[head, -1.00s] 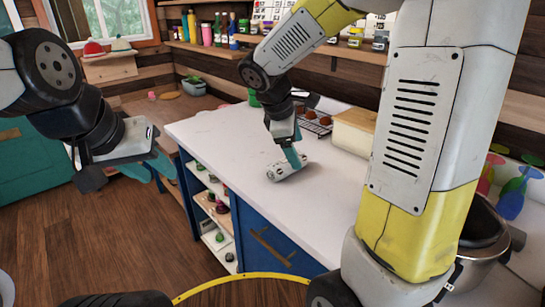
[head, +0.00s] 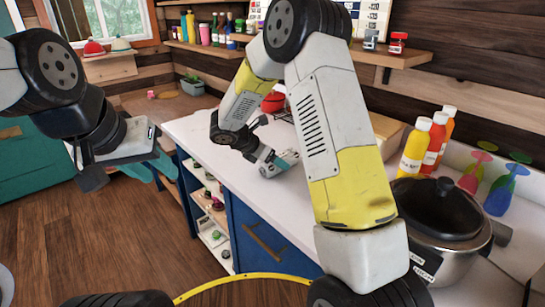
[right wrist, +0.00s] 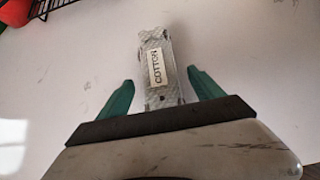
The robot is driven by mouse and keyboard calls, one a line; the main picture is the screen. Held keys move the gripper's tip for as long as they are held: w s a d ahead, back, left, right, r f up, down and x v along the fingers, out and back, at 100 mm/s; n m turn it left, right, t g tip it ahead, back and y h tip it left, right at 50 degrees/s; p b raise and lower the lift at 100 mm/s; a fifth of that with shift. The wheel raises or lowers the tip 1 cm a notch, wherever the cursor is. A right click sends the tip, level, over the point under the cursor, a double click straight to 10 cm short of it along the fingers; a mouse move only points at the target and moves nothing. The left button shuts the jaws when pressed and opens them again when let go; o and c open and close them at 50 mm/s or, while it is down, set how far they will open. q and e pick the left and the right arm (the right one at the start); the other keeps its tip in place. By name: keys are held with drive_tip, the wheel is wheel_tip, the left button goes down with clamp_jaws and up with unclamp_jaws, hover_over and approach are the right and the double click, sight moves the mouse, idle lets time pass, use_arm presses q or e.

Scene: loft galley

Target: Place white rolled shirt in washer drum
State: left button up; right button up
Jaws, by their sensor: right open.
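The white rolled shirt (head: 268,171) lies on the white countertop, partly hidden by my right gripper. In the right wrist view the shirt (right wrist: 158,68) is a pale patterned roll with a "COTTON" label, lying lengthwise between the fingers. My right gripper (head: 283,162) is open around its near part; in the wrist view (right wrist: 158,86) gaps show on both sides of the roll. My left gripper (head: 160,168) hangs empty left of the counter, its teal fingers apart. No washer drum is in view.
A steel pot with a black lid (head: 440,212) and several sauce bottles (head: 425,145) stand at the right. A wire rack shows behind the shirt. The white counter (head: 195,125) is clear at its left end. Open shelves (head: 212,205) are below it.

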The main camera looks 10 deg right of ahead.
drive_tip(key=x, duration=0.3)
drive_tip(key=shift+w+d, duration=0.2)
drive_tip(key=shift+d, duration=0.1)
clamp_jaws()
